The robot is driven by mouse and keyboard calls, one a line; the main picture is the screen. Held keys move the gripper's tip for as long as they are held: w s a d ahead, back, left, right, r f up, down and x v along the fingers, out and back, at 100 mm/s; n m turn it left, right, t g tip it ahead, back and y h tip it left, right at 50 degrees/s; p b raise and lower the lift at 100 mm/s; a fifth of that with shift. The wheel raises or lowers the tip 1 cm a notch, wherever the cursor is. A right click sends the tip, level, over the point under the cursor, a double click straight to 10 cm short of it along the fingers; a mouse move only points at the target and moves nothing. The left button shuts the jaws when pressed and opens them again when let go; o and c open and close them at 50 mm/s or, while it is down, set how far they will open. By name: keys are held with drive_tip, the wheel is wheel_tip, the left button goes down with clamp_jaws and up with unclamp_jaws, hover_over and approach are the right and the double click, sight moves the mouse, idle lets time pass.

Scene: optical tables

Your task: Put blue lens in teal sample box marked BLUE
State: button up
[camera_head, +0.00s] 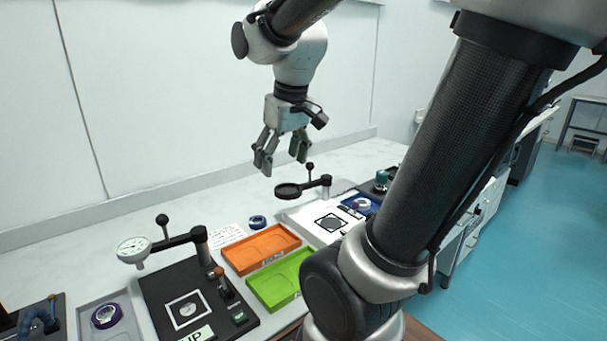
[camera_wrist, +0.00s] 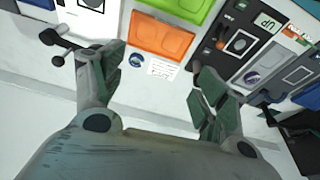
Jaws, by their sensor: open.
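My gripper (camera_head: 281,161) is open and empty, held high above the back of the table; its spread fingers also frame the wrist view (camera_wrist: 160,85). A small blue-rimmed disc (camera_head: 257,222), which looks like a lens, lies on the white table behind the orange box; it shows between my fingers in the wrist view (camera_wrist: 136,60). Other blue or purple-rimmed discs sit in a grey tray (camera_head: 128,332) at left and a blue tray (camera_head: 374,207) at right. I cannot make out a teal box marked BLUE; the labels are too small to read.
An orange box (camera_head: 236,261) and a green box (camera_head: 271,302) stand side by side mid-table. A black station with a dial arm (camera_head: 158,283) stands left; a white station with a black ring arm (camera_head: 300,188) stands right. A printed card (camera_head: 226,236) lies near the disc.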

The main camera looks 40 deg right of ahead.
drive_tip(key=s+t, duration=0.1)
drive_tip(key=s, duration=0.7)
drive_tip(key=shift+a+f+m, duration=0.15)
drive_tip(key=shift+a+m, duration=0.15)
drive_tip(key=shift+a, duration=0.15)
drive_tip(key=shift+s+f, duration=0.15)
drive_tip(key=shift+s, duration=0.2)
drive_tip(key=shift+c, duration=1.1)
drive_tip(key=m+g, duration=0.5)
drive_tip(key=m, duration=0.6)
hover_over(256, 221)
drive_tip(key=s, duration=0.3)
drive_tip(key=f, duration=2.2)
drive_tip(key=shift+s+f, duration=0.2)
drive_tip(key=shift+f, duration=0.1)
drive_tip(key=w+m, duration=0.1)
drive_tip(key=w+r+m, duration=0.1)
drive_tip(key=m, duration=0.1)
drive_tip(key=shift+w+d+r+t, duration=0.15)
drive_tip(key=shift+w+t, duration=0.25)
drive_tip(key=shift+w+m, duration=0.15)
drive_tip(key=shift+m, duration=0.65)
wheel_tip(256, 221, down, 8)
drive_tip(key=shift+w+r, duration=0.1)
drive_tip(key=shift+w, duration=0.05)
drive_tip(key=c, duration=0.9)
drive_tip(key=shift+r, duration=0.1)
